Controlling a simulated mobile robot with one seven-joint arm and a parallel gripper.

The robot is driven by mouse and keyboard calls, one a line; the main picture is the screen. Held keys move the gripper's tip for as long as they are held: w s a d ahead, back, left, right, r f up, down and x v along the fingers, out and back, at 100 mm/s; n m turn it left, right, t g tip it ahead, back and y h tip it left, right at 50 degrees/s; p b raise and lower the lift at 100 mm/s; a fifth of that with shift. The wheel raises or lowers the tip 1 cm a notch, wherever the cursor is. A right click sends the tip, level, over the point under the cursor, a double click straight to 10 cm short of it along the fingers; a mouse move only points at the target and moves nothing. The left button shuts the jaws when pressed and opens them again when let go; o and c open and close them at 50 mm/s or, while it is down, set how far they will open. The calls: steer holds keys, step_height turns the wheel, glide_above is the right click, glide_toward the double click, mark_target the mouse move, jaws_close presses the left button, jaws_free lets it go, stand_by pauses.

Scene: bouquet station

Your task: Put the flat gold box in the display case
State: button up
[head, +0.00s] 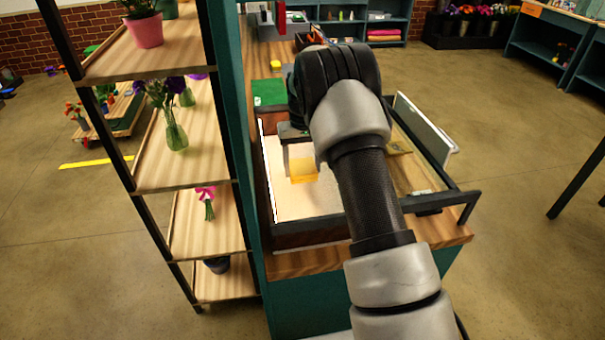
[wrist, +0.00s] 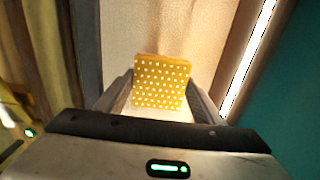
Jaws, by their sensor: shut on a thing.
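The flat gold box (head: 304,170) is yellow-gold, and white dots show on it in the wrist view (wrist: 160,83). My gripper (head: 299,160) is shut on it, with a finger on each side of the box in the wrist view (wrist: 160,102). The display case (head: 312,234) is a dark-framed case on the wooden counter with a lit, pale floor. The box is over that floor, inside the frame's outline. I cannot tell whether it touches the floor. My arm hides the middle of the case.
A white light strip (head: 266,170) runs along the case's left side. A dark handle bar (head: 430,202) and a raised pale panel (head: 424,125) are at the right. A flower shelf (head: 180,150) stands close on the left. A green item (head: 270,92) lies behind the case.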

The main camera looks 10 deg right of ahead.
mark_target(303, 167)
steer(key=shift+f, duration=1.65)
steer(key=shift+f, duration=0.1)
steer(key=o, duration=0.7)
steer(key=shift+f, duration=0.1)
steer(key=shift+o, duration=0.9)
